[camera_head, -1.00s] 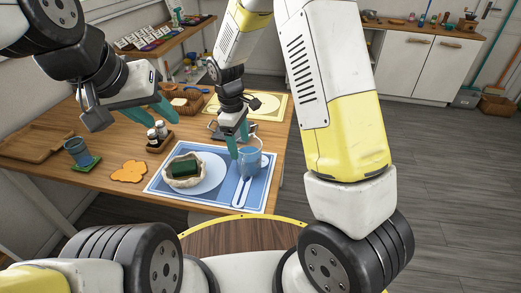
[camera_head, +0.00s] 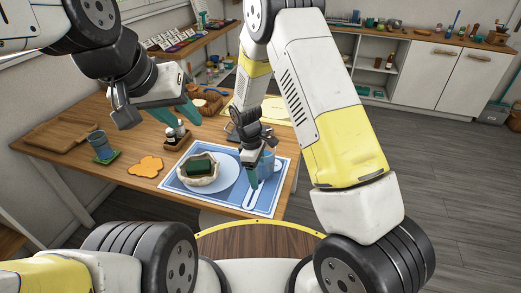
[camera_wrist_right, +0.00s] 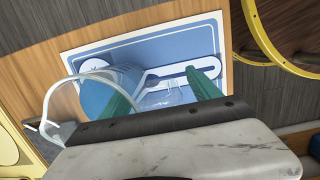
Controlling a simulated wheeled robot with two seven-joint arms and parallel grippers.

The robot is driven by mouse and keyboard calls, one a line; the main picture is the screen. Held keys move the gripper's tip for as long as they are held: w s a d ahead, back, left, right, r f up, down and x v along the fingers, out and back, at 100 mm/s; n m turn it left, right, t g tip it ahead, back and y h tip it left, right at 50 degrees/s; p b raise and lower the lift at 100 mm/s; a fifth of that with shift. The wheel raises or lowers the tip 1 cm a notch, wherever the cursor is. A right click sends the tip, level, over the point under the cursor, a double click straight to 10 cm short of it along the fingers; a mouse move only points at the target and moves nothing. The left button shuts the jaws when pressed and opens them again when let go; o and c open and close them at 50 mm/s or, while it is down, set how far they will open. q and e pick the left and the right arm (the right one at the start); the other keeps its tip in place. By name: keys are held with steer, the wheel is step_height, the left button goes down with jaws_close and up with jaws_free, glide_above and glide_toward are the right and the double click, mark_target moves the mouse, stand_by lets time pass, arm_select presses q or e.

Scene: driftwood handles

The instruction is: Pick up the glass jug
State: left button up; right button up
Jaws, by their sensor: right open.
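A bluish see-through vessel (camera_head: 267,162), which I take for the glass jug, stands at the right side of the blue placemat (camera_head: 222,204). It is partly hidden behind my right gripper (camera_head: 251,172) in the head view. In the right wrist view a clear curved glass edge or handle (camera_wrist_right: 75,83) and a blue rounded body (camera_wrist_right: 97,96) show at the left finger. My right gripper's teal fingers (camera_wrist_right: 163,92) are apart, with the blue mat and a faint clear shape between them. I cannot tell whether they touch the glass. My left gripper (camera_head: 178,112) is open and empty above the table.
A bowl (camera_head: 198,170) with a dark green block sits on the plate at the mat's left. An orange coaster (camera_head: 146,166), a blue cup (camera_head: 100,145) on a green coaster, a wooden tray (camera_head: 62,132) and shakers (camera_head: 175,135) stand further left.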

jaws_close()
steer(key=shift+r, duration=0.15)
stand_by(0.5)
